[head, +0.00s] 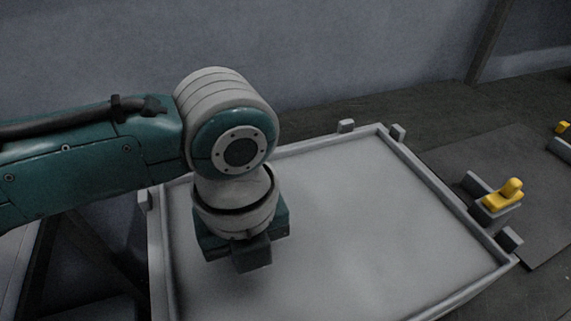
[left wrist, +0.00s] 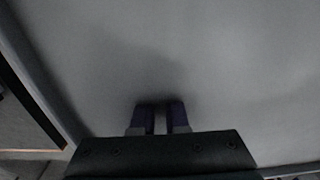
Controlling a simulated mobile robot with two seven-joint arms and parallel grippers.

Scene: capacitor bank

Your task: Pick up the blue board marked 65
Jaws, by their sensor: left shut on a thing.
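My left gripper (left wrist: 161,117) is over the pale grey tray (head: 350,210), and its hand points down in the head view. In the left wrist view its two dark fingers, with purplish faces, are close together. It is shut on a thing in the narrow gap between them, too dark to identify. In the head view the hand hides the fingertips and whatever they hold. No blue board and no marking 65 can be made out in either view. My right gripper is not in view.
The tray has a raised rim with small grey blocks (head: 397,132) along it, and its visible floor is bare. A yellow handle-like part (head: 503,195) on a grey bracket stands right of the tray. A grey wall (head: 350,50) runs behind.

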